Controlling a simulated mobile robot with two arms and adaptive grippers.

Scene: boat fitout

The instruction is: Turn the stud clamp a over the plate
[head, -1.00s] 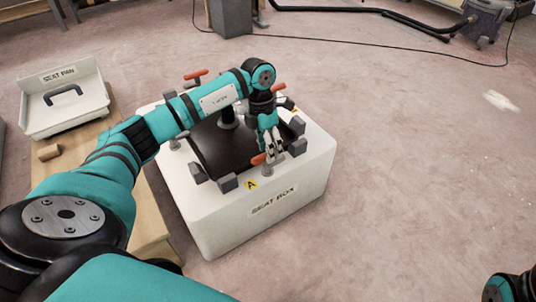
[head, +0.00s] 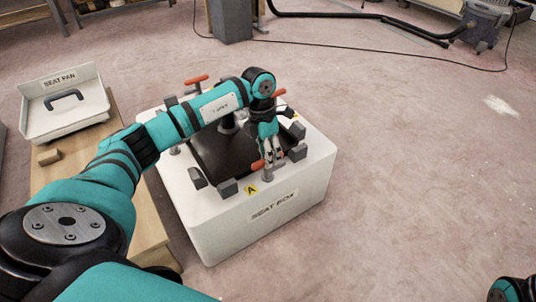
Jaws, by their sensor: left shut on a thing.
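The white seat box (head: 225,225) stands on the floor with a black plate (head: 213,157) on its top. Stud clamp a, with its red handle (head: 257,165) and grey post, is at the near edge of the plate by the yellow A label (head: 251,189). My left gripper (head: 272,156) points down at this clamp and is shut on it. Its fingers hide part of the clamp, so I cannot tell exactly how its arm lies over the plate. My right gripper is out of the picture.
Other red-handled clamps, one at the far left (head: 196,80), and several grey blocks, one at the near edge (head: 228,187), surround the plate. A seat pan (head: 65,120) lies on the wooden bench (head: 140,215) at left.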

